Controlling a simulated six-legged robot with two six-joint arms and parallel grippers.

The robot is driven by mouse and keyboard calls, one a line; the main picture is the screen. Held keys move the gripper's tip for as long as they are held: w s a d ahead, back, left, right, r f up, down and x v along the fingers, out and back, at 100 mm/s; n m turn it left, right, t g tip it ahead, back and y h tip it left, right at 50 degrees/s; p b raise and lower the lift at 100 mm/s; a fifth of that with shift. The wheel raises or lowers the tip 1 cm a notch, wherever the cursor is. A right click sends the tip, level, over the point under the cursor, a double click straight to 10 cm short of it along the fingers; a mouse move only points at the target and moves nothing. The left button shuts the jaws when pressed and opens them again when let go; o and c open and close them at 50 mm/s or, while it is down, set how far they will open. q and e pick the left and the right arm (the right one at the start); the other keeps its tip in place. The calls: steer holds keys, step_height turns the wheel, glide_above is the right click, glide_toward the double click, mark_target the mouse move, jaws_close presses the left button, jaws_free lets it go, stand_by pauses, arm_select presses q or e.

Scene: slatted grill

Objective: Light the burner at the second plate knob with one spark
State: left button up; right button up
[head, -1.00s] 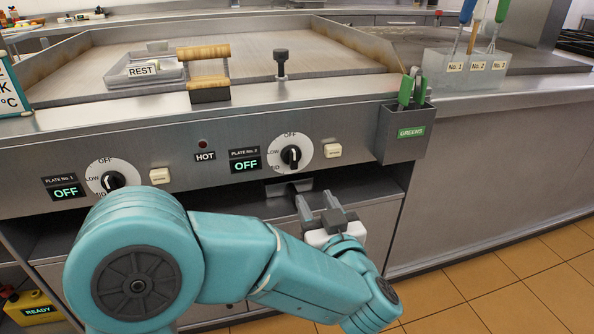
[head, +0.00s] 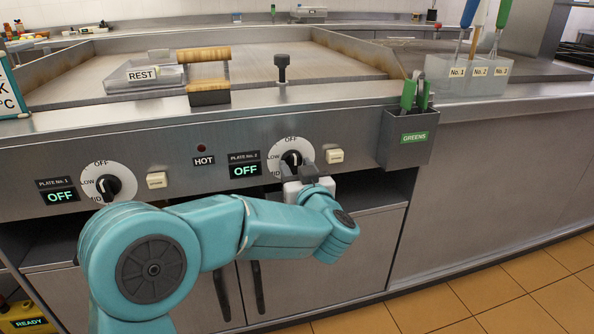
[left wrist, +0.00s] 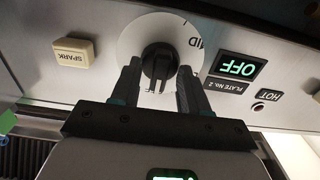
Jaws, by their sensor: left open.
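The Plate No. 2 knob (head: 291,157) is a black pointer on a white dial, on the grill's front panel. In the left wrist view the knob (left wrist: 158,64) sits between the two fingers of my left gripper (left wrist: 158,82), which is open around it with gaps at both sides. In the head view my left gripper (head: 293,172) hides the dial's lower part. The Plate No. 2 display (head: 245,170) reads OFF; it also shows in the left wrist view (left wrist: 237,67). The cream spark button (head: 334,156) is right of the knob, labelled SPARK in the left wrist view (left wrist: 73,52).
The Plate No. 1 knob (head: 108,187), its button (head: 157,180) and OFF display (head: 58,197) are at the left. A HOT lamp (head: 201,148) is between the displays. The GREENS holder (head: 408,138) juts out at the right. Cabinet handles (head: 257,287) are below.

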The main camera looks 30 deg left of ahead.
arm_select(q)
jaws_close()
steer(key=shift+n, duration=0.3)
arm_select(e)
steer(key=shift+f, duration=0.1)
arm_select(q)
steer(key=n+b, duration=0.1)
steer(key=n, duration=0.2)
steer(key=shift+f, duration=0.15)
steer(key=shift+n+b, duration=0.9)
steer(key=shift+n, duration=1.1)
arm_select(e)
steer(key=shift+w+d+f+t, duration=0.15)
steer(key=shift+w+f, duration=0.2)
steer(key=shift+f, duration=0.3)
steer(key=shift+w+d+f+t, duration=0.15)
steer(key=shift+w+f, duration=0.2)
steer(key=shift+f, duration=0.25)
steer(key=shift+a, duration=0.1)
arm_select(q)
jaws_free()
